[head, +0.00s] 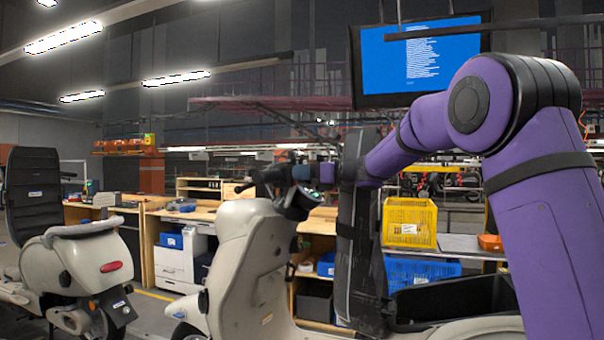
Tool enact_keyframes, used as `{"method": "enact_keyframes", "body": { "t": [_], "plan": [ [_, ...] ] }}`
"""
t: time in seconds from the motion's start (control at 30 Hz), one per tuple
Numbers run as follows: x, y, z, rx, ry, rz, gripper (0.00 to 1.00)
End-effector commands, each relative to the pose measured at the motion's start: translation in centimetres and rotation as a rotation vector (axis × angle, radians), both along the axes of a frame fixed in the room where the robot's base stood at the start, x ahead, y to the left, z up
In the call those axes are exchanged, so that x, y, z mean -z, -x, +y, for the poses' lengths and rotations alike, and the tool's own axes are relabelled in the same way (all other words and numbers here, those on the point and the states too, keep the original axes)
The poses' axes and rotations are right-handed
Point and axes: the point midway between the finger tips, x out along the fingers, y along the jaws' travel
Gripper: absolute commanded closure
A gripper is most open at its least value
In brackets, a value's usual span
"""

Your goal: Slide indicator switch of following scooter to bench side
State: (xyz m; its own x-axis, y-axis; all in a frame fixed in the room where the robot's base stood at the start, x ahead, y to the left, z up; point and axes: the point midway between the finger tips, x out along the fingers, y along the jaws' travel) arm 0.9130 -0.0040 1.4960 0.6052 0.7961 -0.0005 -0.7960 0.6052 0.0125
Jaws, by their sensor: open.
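The following scooter is the cream one in the middle; its front shield (245,262) stands upright. Its dark handlebar head (298,205) sits on top, with a small green-lit spot (313,193). The indicator switch is too small to make out, and its position cannot be told. My gripper (268,178) is at the end of the purple arm, which reaches in from the right. It is open, at the handlebar, with dark parts overlapping there. Whether it touches the switch cannot be told. The wooden bench (205,213) runs behind the scooter.
Another cream scooter (95,258) with a black seat back stands at left. A black upright panel (356,245) and black tub (455,297) are close beneath my arm. A yellow crate (409,222) and blue crate (420,268) are behind. A screen (425,62) hangs above.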

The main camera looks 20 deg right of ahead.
Motion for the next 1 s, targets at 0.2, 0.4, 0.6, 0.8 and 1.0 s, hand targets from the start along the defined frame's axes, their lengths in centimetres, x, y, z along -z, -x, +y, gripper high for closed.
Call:
{"method": "enact_keyframes", "body": {
  "t": [0.2, 0.4, 0.6, 0.8, 1.0],
  "plan": [
    [-0.1, -0.3, 0.5, -0.001, 0.000, -0.001, 0.57],
    [0.0, -0.3, 0.5, -0.001, 0.000, -0.001, 0.64],
    [0.0, -0.3, 0.5, -0.001, 0.001, -0.001, 1.00],
    [0.0, -0.7, 0.2, 0.001, 0.001, -0.001, 1.00],
    [0.0, -2.1, -1.0, 0.002, 0.001, -0.002, 1.00]
  ]
}}
